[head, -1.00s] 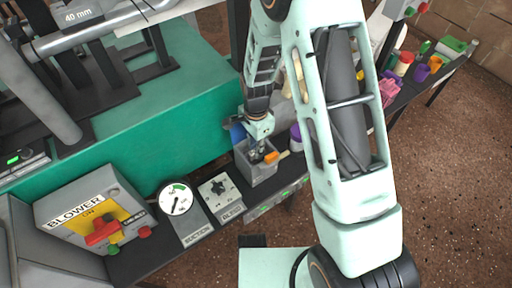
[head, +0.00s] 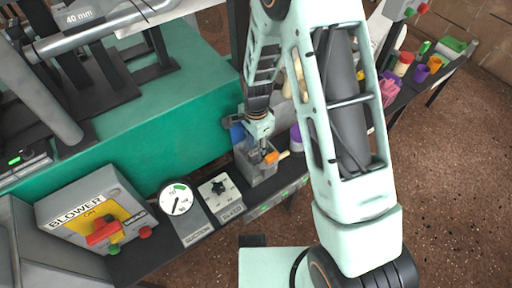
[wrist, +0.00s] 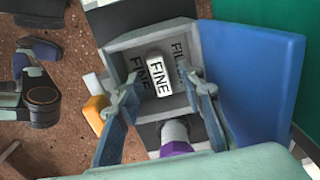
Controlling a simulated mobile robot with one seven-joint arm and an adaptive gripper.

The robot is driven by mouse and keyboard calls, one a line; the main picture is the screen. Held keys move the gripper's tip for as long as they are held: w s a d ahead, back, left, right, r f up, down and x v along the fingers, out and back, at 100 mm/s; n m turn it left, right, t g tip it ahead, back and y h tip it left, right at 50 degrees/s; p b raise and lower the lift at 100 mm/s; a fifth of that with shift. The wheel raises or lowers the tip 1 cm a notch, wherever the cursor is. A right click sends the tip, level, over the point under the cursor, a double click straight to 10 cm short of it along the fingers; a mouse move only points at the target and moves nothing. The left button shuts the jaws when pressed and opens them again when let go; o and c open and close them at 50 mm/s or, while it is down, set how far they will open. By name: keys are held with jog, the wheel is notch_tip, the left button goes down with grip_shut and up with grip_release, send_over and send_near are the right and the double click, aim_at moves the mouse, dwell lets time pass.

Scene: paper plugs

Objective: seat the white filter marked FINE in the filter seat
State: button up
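The white filter marked FINE (wrist: 159,76) lies inside a grey open box (wrist: 118,57) in the wrist view. Dark letters show on the box's inner walls, FINE on the left and part of a longer word at the right. My gripper (wrist: 162,88) has its two fingers spread at the left and right of the box, with the filter between and beyond them. No finger visibly touches the filter. In the head view my gripper (head: 262,145) is over the grey box (head: 259,176), and the filter cannot be made out. I cannot tell whether this box is the filter seat.
A blue panel or bin (wrist: 250,85) stands close on the box's right in the wrist view. A purple-topped container (wrist: 175,137) and an orange piece (wrist: 97,112) are beside the box. The blower box (head: 90,215) and suction gauge (head: 177,199) stand left in the head view.

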jog(key=shift+r+p, duration=1.5)
jog(key=shift+r, duration=0.8)
notch_tip(320, 180, up, 12)
